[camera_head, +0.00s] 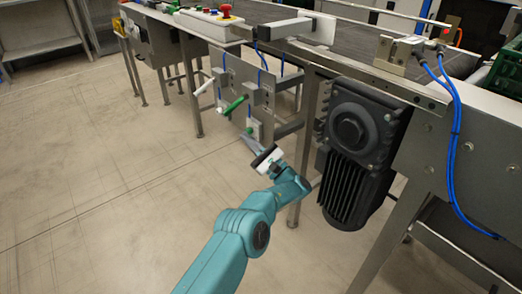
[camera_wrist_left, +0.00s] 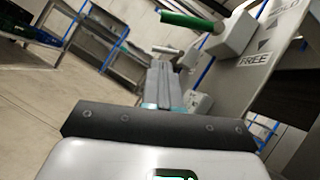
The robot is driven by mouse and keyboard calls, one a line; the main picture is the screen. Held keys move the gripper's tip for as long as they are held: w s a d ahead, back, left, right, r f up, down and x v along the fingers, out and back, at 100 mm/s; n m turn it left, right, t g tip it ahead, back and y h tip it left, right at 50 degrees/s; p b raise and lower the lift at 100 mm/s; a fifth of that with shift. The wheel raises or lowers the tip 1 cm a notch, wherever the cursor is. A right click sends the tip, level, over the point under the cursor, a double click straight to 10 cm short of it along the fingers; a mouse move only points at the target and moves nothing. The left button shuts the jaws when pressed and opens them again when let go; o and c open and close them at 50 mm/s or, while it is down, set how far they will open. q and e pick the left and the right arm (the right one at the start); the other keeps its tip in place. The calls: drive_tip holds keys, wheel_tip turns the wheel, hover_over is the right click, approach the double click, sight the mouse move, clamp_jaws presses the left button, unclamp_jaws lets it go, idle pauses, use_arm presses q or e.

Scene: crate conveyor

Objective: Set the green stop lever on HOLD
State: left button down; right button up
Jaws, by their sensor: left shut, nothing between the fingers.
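The green stop lever (camera_head: 234,106) sticks out from a grey upright panel (camera_head: 236,75) under the conveyor, its grip pointing left. In the left wrist view the green lever (camera_wrist_left: 187,20) shows at the top, its grey hub (camera_wrist_left: 232,35) beside a plate marked FREE (camera_wrist_left: 255,60) and, at the upper corner, HOLD (camera_wrist_left: 288,8), partly cut off. I cannot tell which mark the lever is set on. My left gripper (camera_head: 250,143) is shut and empty, just below and right of the green grip, apart from it. Its fingers (camera_wrist_left: 165,82) show together in the left wrist view.
A white-handled lever (camera_head: 204,87) sits left of the green one on the panel. A black motor (camera_head: 355,135) hangs right of my arm, with a table leg (camera_head: 302,175) between. Blue cables (camera_head: 455,130) hang at the right. The floor at left is clear.

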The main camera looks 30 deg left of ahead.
use_arm(q)
drive_tip(key=a+r, duration=0.4)
drive_tip(key=r, duration=0.1)
drive_tip(key=shift+s+b, duration=0.3)
drive_tip(key=shift+s, duration=0.15)
